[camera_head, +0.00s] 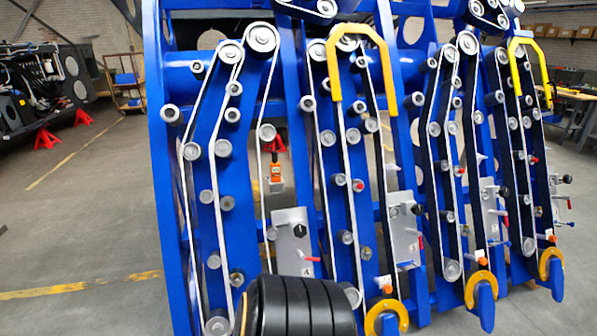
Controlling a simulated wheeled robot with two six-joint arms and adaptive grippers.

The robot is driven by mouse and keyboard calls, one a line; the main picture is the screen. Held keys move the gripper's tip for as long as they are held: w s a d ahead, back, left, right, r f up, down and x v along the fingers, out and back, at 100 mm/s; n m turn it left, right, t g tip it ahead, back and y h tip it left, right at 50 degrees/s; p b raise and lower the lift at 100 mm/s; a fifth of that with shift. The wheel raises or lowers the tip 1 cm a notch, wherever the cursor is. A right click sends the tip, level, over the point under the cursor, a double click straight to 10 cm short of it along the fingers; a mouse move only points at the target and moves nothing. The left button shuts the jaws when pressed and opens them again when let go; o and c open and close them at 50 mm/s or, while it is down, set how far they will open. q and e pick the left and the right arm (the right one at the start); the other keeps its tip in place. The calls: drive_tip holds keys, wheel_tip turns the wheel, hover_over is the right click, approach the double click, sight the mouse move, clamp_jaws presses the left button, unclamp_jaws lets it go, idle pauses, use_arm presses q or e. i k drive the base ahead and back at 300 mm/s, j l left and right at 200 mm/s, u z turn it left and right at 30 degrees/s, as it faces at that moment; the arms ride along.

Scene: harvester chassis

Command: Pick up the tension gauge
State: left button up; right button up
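A small orange device with a dark upper end, which looks like the tension gauge (276,173), shows in the head view left of centre. It is upright against the blue harvester chassis (178,75), beside a pale belt and just above a grey metal plate (290,240) marked A. It is too small to tell what holds it there. Neither of my grippers is in view.
A large black grooved cylinder (297,305) fills the bottom centre, in front of the chassis. Belts, rollers and yellow curved handles (360,35) cover the chassis. Red stands (47,138) are at the far left. The grey floor (90,215) at left is clear.

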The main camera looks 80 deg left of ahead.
sight(275, 166)
drive_tip(key=i+u, duration=0.25)
drive_tip(key=u, duration=0.15)
drive_tip(key=i+u, duration=0.25)
drive_tip(key=u, duration=0.15)
drive_tip(key=i+l+u, duration=0.15)
drive_tip(key=u, duration=0.3)
drive_tip(key=i+l+u, duration=0.25)
drive_tip(key=u, duration=0.15)
drive_tip(key=i+u, duration=0.15)
drive_tip(key=u, duration=0.3)
drive_tip(key=i+u, duration=0.1)
drive_tip(key=u, duration=0.35)
drive_tip(key=i+u, duration=0.15)
drive_tip(key=u, duration=0.3)
drive_tip(key=l+u, duration=0.2)
drive_tip(key=u, duration=0.25)
drive_tip(key=i+l+u, duration=0.15)
drive_tip(key=u, duration=0.3)
drive_tip(key=l+u, duration=0.15)
drive_tip(key=u, duration=0.3)
drive_tip(key=i+l+u, duration=0.1)
drive_tip(key=u, duration=0.35)
drive_tip(key=k+l, duration=0.05)
drive_tip(key=l, duration=0.05)
